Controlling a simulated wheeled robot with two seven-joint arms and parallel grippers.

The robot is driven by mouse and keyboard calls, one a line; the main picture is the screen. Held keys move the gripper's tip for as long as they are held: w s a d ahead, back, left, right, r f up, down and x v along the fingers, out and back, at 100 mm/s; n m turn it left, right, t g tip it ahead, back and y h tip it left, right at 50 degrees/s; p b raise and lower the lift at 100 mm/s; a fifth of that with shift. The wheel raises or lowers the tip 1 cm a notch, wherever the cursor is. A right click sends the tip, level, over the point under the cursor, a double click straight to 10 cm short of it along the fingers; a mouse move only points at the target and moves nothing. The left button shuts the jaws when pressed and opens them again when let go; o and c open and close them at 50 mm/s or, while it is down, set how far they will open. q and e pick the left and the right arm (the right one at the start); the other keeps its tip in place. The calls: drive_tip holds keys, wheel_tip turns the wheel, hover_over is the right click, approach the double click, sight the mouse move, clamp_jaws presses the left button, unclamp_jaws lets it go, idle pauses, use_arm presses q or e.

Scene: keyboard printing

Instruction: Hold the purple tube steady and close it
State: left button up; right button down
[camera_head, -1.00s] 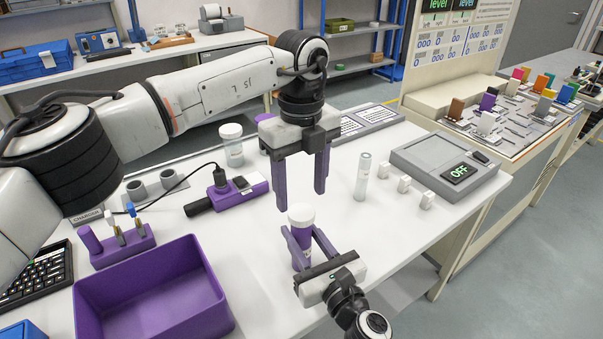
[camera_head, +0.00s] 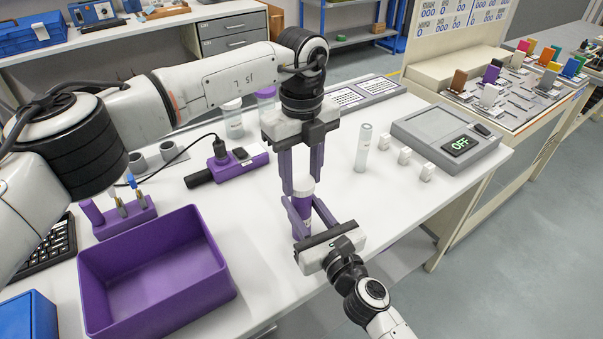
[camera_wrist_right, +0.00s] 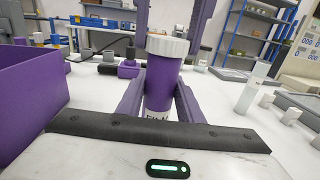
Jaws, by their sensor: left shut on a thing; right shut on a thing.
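The purple tube (camera_head: 301,214) stands upright with a white cap (camera_head: 303,185) on its top. In the right wrist view the tube (camera_wrist_right: 161,82) and its white ribbed cap (camera_wrist_right: 167,46) show close up. My right gripper (camera_head: 300,218) is shut on the tube's body from the front. My left gripper (camera_head: 302,183) points straight down from above, its fingers on either side of the cap and shut on it. In the right wrist view the left fingers flank the cap. Whether the cap is fully seated is hard to tell.
A purple bin (camera_head: 158,275) stands at the left, by a purple rack (camera_head: 122,216). A clear tube (camera_head: 363,148) and several small white blocks stand to the right, near a grey device (camera_head: 446,137) reading OFF. Other lidded jars (camera_head: 232,118) stand behind.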

use_arm(q)
drive_tip(key=m, duration=1.6)
drive_tip(key=shift+m, duration=0.4)
drive_tip(key=m, duration=0.4)
drive_tip(key=o, duration=1.3)
drive_tip(key=shift+c, duration=0.2)
drive_tip(key=shift+r, duration=0.1)
wheel_tip(320, 180, up, 12)
use_arm(e)
drive_tip(key=c, duration=1.2)
unclamp_jaws()
